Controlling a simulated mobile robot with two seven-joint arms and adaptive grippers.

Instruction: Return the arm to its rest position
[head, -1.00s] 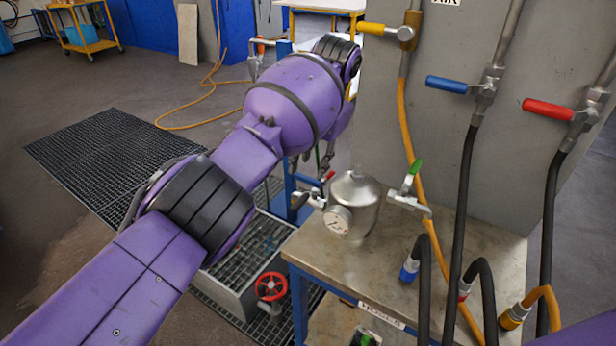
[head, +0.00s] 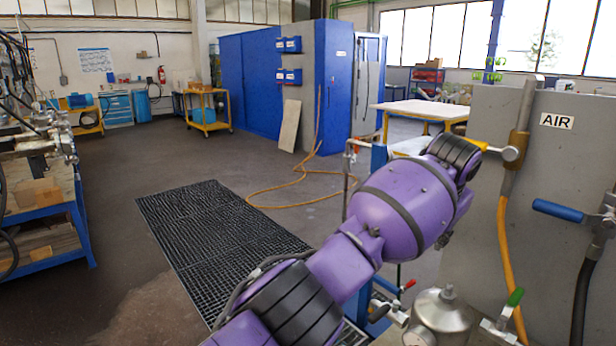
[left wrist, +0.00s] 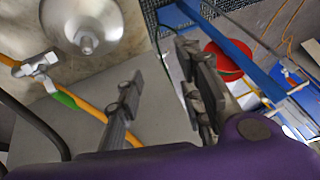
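My left arm (head: 405,210) reaches in from the bottom of the head view, purple with black bands. Its far end is near the panel's yellow-handled valve; its gripper is hidden in that view. In the left wrist view, my left gripper (left wrist: 160,68) has its two dark fingers apart with nothing between them. A steel vessel (head: 442,312) stands below the arm at the bottom edge of the head view. Its domed top also shows in the left wrist view (left wrist: 105,18), apart from the fingers. My right gripper is in neither view.
A grey panel (head: 470,235) labelled AIR stands right of the arm, with a yellow hose (head: 507,260) and a blue-handled valve (head: 560,211). A green-handled valve (head: 514,298) is beside the vessel. Open floor and a grating (head: 200,225) lie left.

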